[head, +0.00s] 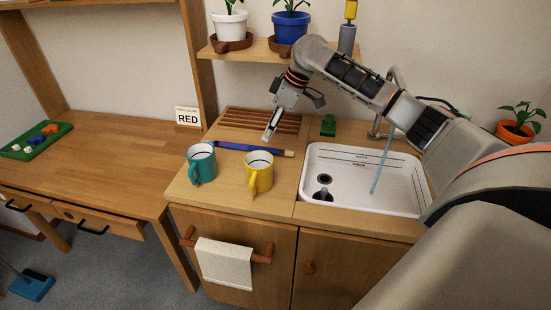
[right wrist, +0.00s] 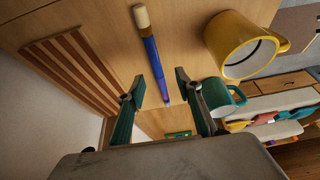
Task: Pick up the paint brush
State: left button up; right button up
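The paint brush (head: 240,148) lies on the wooden counter behind two mugs. It has a blue handle and a tan end at the right. In the right wrist view the brush (right wrist: 152,58) runs down toward the space between the fingers, tan end at the top. My right gripper (head: 268,137) is above the counter over the brush in the head view. In the right wrist view its two dark green fingers (right wrist: 160,82) are spread apart with nothing held between them. The brush appears below the fingertips; the exact height gap is hard to tell. My left gripper is not in view.
A teal mug (head: 202,165) and a yellow mug (head: 259,172) stand just in front of the brush. A slatted wooden rack (head: 262,120) lies behind it. A white sink (head: 345,195) is to the right. A shelf (head: 250,50) with potted plants hangs above.

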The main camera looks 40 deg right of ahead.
aim_at(266, 148)
jog(key=shift+d+f, duration=0.35)
jog(key=shift+d, duration=0.1)
jog(key=shift+b+x, duration=0.65)
jog(key=shift+x, duration=0.75)
jog(key=x, duration=0.1)
jog(key=b+x, duration=0.1)
jog(key=x, duration=0.1)
jog(key=b+x, duration=0.1)
jog(key=shift+d+f, duration=0.15)
jog(key=shift+f, duration=0.25)
jog(key=shift+r, duration=0.25)
jog(key=shift+c, duration=0.4)
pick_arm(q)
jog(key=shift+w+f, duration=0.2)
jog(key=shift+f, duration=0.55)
pick_arm(e)
grip_shut()
